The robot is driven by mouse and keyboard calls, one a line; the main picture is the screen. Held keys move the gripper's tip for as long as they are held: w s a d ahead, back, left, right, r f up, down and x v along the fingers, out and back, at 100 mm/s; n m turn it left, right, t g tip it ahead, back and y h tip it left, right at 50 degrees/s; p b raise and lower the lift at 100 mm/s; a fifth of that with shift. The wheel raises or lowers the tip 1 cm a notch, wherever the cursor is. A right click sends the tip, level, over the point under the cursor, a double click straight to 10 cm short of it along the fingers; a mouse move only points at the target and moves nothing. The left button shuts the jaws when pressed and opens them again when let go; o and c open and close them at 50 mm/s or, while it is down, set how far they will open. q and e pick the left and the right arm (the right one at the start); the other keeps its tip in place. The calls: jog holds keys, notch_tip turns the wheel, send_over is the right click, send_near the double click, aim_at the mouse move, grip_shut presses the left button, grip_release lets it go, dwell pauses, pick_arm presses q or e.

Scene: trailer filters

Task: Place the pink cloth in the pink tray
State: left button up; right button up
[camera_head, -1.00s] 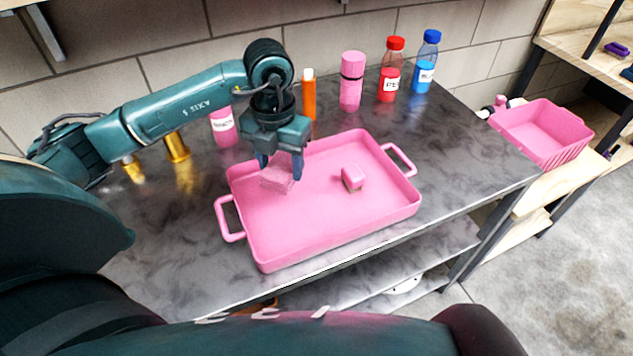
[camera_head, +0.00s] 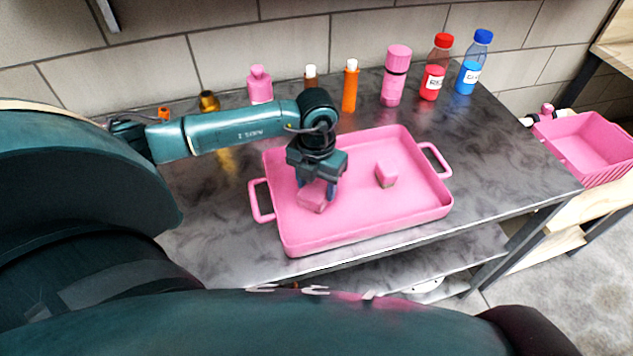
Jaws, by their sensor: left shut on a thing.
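The pink tray (camera_head: 350,222) with two side handles lies on the dark marbled table. The pink cloth (camera_head: 311,199), a small folded piece, is between the fingers of my left gripper (camera_head: 316,190). My left gripper points down over the left half of the tray and is shut on the cloth. The cloth is low inside the tray outline; I cannot tell whether it touches the floor of the tray. My right gripper is not in view.
A small pink block (camera_head: 386,174) sits in the tray, right of the gripper. Behind the tray stand an orange bottle (camera_head: 350,90), pink bottle (camera_head: 394,80), red bottle (camera_head: 435,70) and blue bottle (camera_head: 472,66). A pink basket (camera_head: 590,145) is at the far right.

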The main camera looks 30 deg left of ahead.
aim_at(316, 188)
pick_arm(q)
jog(key=shift+f, duration=0.2)
jog(key=o, duration=0.9)
jog(key=shift+o, duration=0.2)
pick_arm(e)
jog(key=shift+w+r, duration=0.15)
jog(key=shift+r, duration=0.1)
pick_arm(q)
jog(key=shift+r, duration=0.5)
notch_tip(316, 188, up, 12)
jog(key=shift+f+b, duration=0.25)
jog(key=shift+b, duration=0.2)
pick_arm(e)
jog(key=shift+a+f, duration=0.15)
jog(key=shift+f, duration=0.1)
